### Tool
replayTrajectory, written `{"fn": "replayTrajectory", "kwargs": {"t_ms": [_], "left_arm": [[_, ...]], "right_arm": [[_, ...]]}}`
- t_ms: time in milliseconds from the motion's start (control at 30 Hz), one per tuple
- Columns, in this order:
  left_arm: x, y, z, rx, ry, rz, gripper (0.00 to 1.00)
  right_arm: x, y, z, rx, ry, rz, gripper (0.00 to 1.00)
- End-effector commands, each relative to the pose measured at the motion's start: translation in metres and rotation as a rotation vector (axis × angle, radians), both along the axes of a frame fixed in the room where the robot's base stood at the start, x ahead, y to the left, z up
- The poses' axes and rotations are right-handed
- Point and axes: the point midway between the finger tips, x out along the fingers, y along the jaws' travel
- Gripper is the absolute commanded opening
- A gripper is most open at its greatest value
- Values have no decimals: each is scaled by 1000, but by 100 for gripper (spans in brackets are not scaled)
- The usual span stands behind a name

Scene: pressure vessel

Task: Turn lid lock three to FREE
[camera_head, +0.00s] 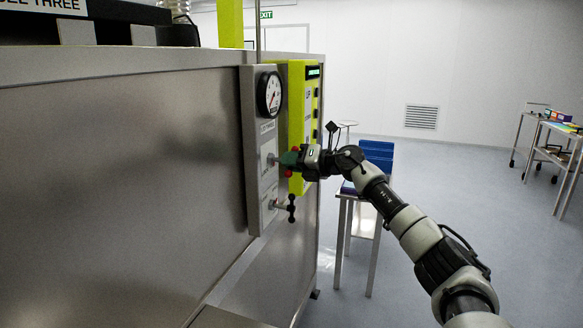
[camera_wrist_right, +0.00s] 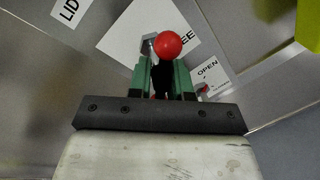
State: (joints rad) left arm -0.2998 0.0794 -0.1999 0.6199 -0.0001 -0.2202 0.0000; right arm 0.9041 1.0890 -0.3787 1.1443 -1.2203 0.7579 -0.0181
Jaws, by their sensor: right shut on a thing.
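My right gripper (camera_head: 290,158) reaches in from the right to the grey control panel (camera_head: 253,150) on the vessel's side. In the right wrist view, the gripper's green fingers (camera_wrist_right: 161,78) are shut on a dark lever. The lever's red ball knob (camera_wrist_right: 168,45) shows just past the fingertips. A white label (camera_wrist_right: 150,30) behind the knob is partly covered, with only letters ending in "EE" readable. A smaller label reading "OPEN" (camera_wrist_right: 209,75) is to the right of the fingers. The lever's full angle is hidden by the gripper. My left gripper is out of view.
A round gauge (camera_head: 270,94) sits above the gripper on the panel. A black cross-shaped handle (camera_head: 291,207) sticks out below it. A yellow-green unit (camera_head: 298,110) stands right behind. A small table (camera_head: 346,215) bears a blue object (camera_head: 376,155).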

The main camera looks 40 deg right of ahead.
Motion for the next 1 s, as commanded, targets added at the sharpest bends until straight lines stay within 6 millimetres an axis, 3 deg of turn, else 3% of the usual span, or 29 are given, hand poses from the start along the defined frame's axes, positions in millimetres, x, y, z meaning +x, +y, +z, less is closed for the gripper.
{"fn": "replayTrajectory", "kwargs": {"t_ms": [33,600,1000], "left_arm": [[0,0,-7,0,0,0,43],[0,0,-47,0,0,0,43],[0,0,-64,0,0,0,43]], "right_arm": [[0,1,-10,-46,-7,2,0],[1,0,-9,-506,-250,3,0],[1,-1,-6,-697,-351,2,0]]}}
